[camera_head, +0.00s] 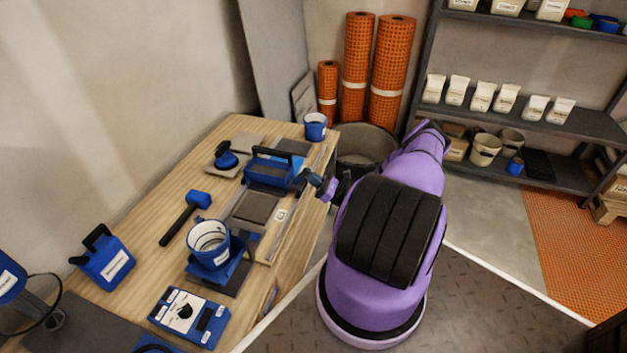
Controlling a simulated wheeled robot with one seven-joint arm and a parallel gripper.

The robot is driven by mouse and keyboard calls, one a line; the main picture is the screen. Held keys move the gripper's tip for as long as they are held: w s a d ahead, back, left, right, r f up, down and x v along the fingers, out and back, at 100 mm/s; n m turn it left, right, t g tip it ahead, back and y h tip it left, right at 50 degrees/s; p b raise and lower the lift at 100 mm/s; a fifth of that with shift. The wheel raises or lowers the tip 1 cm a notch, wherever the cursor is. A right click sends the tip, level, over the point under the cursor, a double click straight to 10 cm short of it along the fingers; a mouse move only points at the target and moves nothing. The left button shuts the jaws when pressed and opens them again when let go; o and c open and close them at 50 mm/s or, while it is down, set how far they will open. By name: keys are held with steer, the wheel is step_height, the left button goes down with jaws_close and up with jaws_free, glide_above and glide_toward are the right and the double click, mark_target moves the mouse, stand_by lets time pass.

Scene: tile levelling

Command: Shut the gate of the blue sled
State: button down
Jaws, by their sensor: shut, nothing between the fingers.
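The blue sled (268,174), a box-like body with a black handle across its top, sits on the wooden workbench near its right side. A small blue part at its right end (301,178), which looks like its gate, stands close to my gripper; I cannot tell its exact angle. My gripper (318,184) is at the right end of the sled, shut and empty. The fingertips are small here, and I cannot tell whether they touch the blue part. My purple arm reaches in from the right and hides part of the bench edge.
On the workbench (147,215) are a blue mallet (198,199), a white-and-blue bucket (209,242), a blue control box (188,314), a blue jug (105,262), a suction cup (226,155) and a blue cup (315,126). A grey tub (366,145) stands behind.

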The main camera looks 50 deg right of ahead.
mark_target(309, 169)
steer(key=shift+w+a+r+g+h, duration=0.15)
steer(key=shift+r+g+h, duration=0.2)
steer(key=shift+g, duration=0.25)
steer(key=shift+w+a+r+g, duration=0.1)
steer(key=shift+w+r+g, duration=0.35)
steer(key=shift+r, duration=0.2)
steer(key=w+g, duration=0.1)
steer(key=w+r+g+h, duration=0.1)
steer(key=g, duration=0.1)
steer(key=shift+a+r+h, duration=0.2)
steer(key=shift+a+h, duration=0.05)
steer(key=shift+a, duration=0.15)
steer(key=shift+w+a+r, duration=0.15)
steer(key=shift+w, duration=0.1)
steer(key=shift+w+r, duration=0.1)
steer(key=shift+w, duration=0.05)
steer(key=shift+s, duration=0.2)
steer(key=r+v, duration=0.1)
steer(key=v, duration=1.3)
